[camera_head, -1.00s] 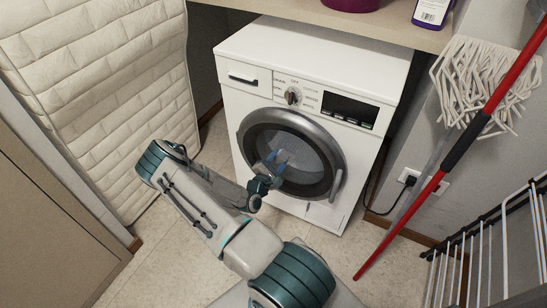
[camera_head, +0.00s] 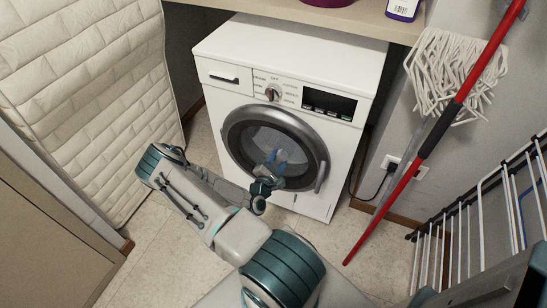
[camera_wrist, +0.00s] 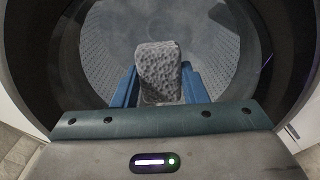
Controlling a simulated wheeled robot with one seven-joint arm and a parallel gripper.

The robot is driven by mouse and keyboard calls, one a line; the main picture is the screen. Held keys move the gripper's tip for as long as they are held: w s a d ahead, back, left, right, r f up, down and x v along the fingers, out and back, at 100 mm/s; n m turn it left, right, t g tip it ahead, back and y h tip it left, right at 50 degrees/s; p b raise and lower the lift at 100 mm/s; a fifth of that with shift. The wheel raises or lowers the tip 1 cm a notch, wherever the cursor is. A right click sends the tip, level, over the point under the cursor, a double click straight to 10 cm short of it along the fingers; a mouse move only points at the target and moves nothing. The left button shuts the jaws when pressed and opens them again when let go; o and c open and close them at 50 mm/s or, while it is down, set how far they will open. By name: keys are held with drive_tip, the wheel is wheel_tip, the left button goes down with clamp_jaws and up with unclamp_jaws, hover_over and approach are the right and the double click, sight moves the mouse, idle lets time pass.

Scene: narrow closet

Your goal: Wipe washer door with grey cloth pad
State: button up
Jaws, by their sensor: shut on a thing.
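The white washer (camera_head: 290,65) stands against the back with its round door closed. The door (camera_head: 250,135) has a grey ring around dark glass and a handle at its lower right. In the wrist view, the door glass (camera_wrist: 215,50) fills the space ahead. My gripper (camera_head: 278,157) is in front of the lower middle of the glass. In the wrist view, my gripper's blue fingers (camera_wrist: 160,88) are shut on the grey cloth pad (camera_wrist: 158,68), which is bumpy and upright. I cannot tell whether the pad touches the glass.
A red-handled mop (camera_head: 455,130) leans at the right of the washer. A drying rack (camera_head: 470,235) stands at the lower right. A quilted mattress (camera_head: 90,90) leans at the left. A shelf (camera_head: 290,14) hangs above. Some floor (camera_head: 150,255) is clear at the lower left.

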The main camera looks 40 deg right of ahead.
drive_tip(key=shift+a, duration=0.15)
drive_tip(key=shift+p+v, duration=0.85)
drive_tip(key=shift+v, duration=2.1)
drive_tip(key=p+v, duration=0.1)
drive_tip(key=v, duration=0.2)
drive_tip(key=w+a+f+b, duration=0.2)
drive_tip(key=w+f+b, duration=0.2)
drive_tip(key=b, duration=1.7)
drive_tip(key=w, duration=0.3)
drive_tip(key=shift+w+b, duration=0.35)
